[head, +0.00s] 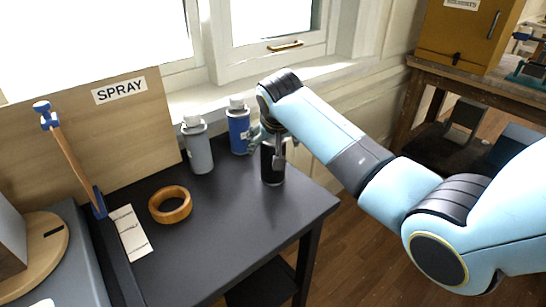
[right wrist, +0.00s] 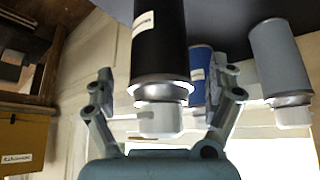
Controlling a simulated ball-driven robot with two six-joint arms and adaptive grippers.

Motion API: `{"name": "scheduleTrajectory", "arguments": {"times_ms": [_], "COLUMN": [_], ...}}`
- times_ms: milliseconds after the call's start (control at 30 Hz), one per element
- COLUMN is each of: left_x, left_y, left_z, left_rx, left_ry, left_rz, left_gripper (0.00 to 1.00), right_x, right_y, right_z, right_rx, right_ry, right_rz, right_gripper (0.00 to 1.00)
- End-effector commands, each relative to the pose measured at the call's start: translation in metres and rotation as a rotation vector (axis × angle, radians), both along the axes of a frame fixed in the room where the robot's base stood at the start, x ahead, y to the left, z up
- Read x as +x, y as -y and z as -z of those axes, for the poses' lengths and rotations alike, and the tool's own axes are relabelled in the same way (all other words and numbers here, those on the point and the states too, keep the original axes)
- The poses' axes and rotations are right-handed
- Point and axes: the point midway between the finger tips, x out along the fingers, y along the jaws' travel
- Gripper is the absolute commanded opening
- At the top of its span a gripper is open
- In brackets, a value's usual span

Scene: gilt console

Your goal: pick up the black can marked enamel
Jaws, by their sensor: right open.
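The black can (head: 272,168) stands upright near the right edge of the dark table, its upper part hidden by my right gripper (head: 267,142). In the right wrist view, the black can (right wrist: 160,45) hangs upside down in the picture, its white cap toward my palm. It has a small white label, too small to read. My right gripper (right wrist: 165,78) is open, with one finger on each side of the can and a gap visible on both sides. My left gripper does not show.
A blue can (head: 239,128) stands close behind the black can, and a grey can (head: 198,148) to its left. A wooden ring (head: 153,208) and a white card (head: 131,233) lie on the table (head: 225,225). A SPRAY board (head: 140,125) stands behind.

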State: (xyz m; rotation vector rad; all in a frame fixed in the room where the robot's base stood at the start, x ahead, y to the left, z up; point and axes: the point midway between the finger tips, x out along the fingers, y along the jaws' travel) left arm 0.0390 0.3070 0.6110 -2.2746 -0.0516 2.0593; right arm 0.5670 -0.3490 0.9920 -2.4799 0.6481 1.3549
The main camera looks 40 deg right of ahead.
Motion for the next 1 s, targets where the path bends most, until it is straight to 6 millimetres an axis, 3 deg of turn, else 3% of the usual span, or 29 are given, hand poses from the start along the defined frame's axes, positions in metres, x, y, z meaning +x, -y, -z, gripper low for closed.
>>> {"name": "scheduleTrajectory", "arguments": {"times_ms": [200,467,1000], "left_x": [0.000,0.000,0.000], "left_y": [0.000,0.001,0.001], "left_z": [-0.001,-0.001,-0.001], "left_rx": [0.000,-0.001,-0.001], "left_ry": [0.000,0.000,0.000], "left_rz": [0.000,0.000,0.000], "left_gripper": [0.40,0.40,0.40], "right_x": [0.011,0.012,0.012], "right_y": [0.006,0.007,0.007], "right_z": [0.021,0.023,0.022], "right_rx": [0.000,0.001,0.001], "right_ry": [0.000,0.000,0.000], "right_rz": [0.000,-0.001,-0.001], "right_gripper": [0.89,0.89,0.19]}}
